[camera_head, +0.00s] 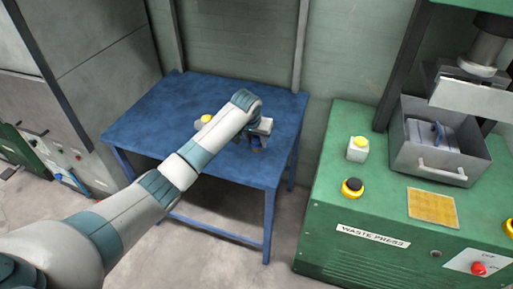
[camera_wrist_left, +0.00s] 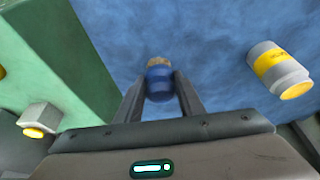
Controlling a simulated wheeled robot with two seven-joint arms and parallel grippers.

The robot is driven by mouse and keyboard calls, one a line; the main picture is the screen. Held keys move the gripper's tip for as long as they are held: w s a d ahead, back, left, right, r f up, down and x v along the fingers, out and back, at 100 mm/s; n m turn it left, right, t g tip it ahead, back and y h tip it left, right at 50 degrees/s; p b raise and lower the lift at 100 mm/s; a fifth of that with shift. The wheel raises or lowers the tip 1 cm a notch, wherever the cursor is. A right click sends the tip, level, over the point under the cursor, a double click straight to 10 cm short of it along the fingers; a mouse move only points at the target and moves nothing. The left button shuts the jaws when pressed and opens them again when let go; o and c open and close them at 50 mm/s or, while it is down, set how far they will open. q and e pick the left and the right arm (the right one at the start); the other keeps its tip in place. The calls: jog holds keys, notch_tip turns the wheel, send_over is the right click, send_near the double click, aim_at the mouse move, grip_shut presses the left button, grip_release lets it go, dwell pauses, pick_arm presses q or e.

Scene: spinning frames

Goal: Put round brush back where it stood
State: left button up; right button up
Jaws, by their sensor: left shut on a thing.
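The round brush (camera_wrist_left: 159,82) has a blue body and a tan end, and it sits between my left fingers in the left wrist view. My left gripper (camera_wrist_left: 160,98) is shut on it. In the head view my left gripper (camera_head: 258,139) is over the right part of the blue table (camera_head: 160,103), and only a bit of blue shows at its fingers. I cannot tell whether the brush touches the tabletop. My right gripper is not in view.
The green waste press (camera_head: 330,215) stands to the right, bearing a white box with a yellow button (camera_head: 357,150) and a grey bin (camera_head: 437,164).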

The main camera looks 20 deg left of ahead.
aim_at(256, 148)
pick_arm(q)
notch_tip(256, 148, down, 3)
jog(key=shift+f+p, duration=0.15)
jog(key=shift+p, duration=0.5)
jog(key=shift+f, duration=0.25)
jog(key=shift+f, duration=0.25)
jog(key=o, duration=1)
jog(key=shift+r, duration=0.15)
